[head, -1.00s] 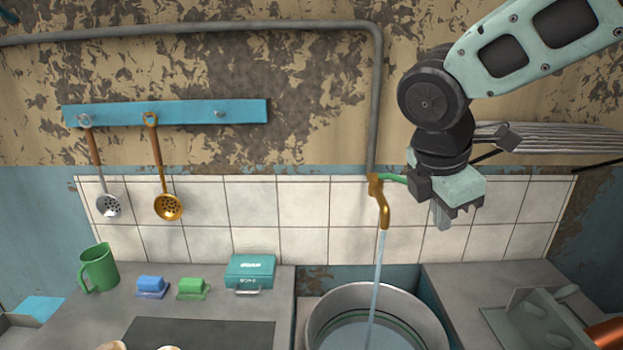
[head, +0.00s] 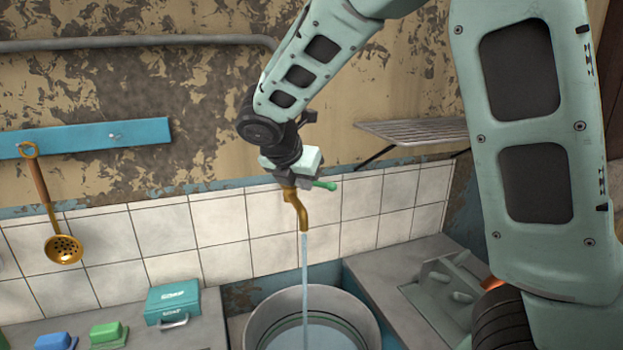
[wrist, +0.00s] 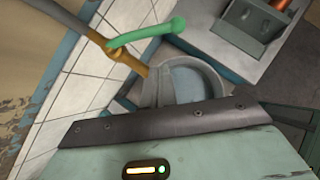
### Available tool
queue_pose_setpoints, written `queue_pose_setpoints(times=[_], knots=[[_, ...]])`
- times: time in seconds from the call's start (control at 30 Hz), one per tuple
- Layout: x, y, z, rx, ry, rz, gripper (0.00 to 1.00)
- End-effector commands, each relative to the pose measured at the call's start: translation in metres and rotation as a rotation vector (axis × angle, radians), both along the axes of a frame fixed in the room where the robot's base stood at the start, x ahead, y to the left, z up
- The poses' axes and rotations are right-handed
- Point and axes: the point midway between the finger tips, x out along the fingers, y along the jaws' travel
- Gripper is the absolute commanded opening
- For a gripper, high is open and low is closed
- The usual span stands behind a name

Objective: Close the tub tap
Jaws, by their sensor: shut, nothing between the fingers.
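The brass tap (head: 298,208) stands out from the tiled wall above the tub. Its green handle (head: 325,185) points to the right, and water (head: 305,265) runs from the spout into the round metal tub (head: 362,345). My gripper (head: 284,180) is at the top of the tap, overlapping it in the head view; its fingertips are mostly hidden and I cannot tell whether it touches. It is shut and empty. In the wrist view, the green handle (wrist: 150,33) and brass tap (wrist: 125,54) lie beyond the gripper's body, with the tub (wrist: 218,78) behind.
A wire shelf (head: 415,131) is on the wall to the right. A teal box (head: 172,302) and green and blue dishes sit on the left counter. A ladle (head: 62,247) hangs at left. My arm crosses the right side of the head view.

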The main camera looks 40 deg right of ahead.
Motion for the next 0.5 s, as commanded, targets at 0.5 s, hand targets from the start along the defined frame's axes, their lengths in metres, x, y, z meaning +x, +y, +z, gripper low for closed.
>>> queue_pose_setpoints(times=[0.5], knots=[[0.022,-0.04,-0.016,0.001,-0.001,-0.002,0.0]])
